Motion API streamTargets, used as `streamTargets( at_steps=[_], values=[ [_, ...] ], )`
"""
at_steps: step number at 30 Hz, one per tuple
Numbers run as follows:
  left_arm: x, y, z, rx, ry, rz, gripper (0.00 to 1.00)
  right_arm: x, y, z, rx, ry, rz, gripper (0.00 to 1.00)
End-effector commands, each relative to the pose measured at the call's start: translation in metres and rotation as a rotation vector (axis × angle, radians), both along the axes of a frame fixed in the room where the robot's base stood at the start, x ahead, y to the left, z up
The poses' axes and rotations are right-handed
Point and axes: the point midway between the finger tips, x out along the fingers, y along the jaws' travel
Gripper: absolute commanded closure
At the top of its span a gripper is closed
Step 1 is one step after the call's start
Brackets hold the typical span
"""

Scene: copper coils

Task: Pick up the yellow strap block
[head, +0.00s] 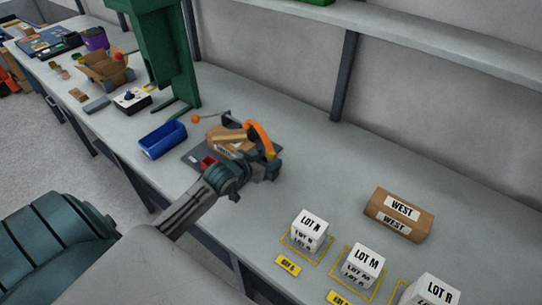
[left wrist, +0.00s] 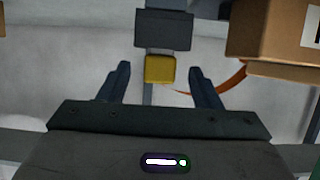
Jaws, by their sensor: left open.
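The yellow strap block (left wrist: 160,69) shows in the left wrist view as a small yellow piece below a dark grey plate-like part (left wrist: 163,30). My left gripper (left wrist: 160,72) is open, with one finger on each side of the block in that view. Gaps show between the fingers and the block. In the head view my left gripper (head: 268,168) is over the bench beside an orange strap (head: 262,138). A small yellow patch there, partly hidden by the gripper, looks like the block. My right gripper is not in view.
A brown parcel (head: 222,138) lies behind my gripper, near a blue bin (head: 163,140) and a green stand (head: 168,50). A WEST parcel (head: 388,222) and white LOT cubes (head: 312,232) stand at right. Bench space between is clear.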

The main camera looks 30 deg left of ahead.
Motion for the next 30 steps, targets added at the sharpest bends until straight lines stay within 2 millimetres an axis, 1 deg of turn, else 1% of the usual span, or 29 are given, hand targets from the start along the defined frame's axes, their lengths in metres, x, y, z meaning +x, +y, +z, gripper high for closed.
streamTargets(
  at_steps=[1, 6, 14, 15, 16, 22, 23, 30],
  values=[
    [0.008, -0.001, 0.002, -0.005, -0.001, 0.003, 0.42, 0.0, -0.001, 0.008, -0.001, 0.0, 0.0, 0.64],
    [0.025, -0.002, -0.008, -0.002, 0.0, 0.002, 0.42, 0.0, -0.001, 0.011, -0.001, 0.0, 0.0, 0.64],
    [0.028, -0.003, -0.011, 0.0, 0.0, 0.001, 0.42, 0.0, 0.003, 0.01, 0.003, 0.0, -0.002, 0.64],
    [0.028, -0.003, -0.011, 0.0, 0.0, 0.001, 0.44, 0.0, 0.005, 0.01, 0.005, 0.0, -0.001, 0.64],
    [0.028, -0.002, -0.011, 0.0, 0.0, 0.001, 0.5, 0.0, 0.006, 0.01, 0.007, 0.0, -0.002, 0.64],
    [0.028, -0.002, -0.011, 0.0, 0.0, 0.001, 0.89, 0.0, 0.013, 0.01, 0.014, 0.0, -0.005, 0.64],
    [0.028, -0.002, -0.011, 0.0, 0.0, 0.001, 0.9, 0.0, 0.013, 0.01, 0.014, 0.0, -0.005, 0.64],
    [0.028, -0.002, -0.011, 0.0, 0.0, 0.001, 0.9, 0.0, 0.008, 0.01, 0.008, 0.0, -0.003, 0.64]
  ],
)
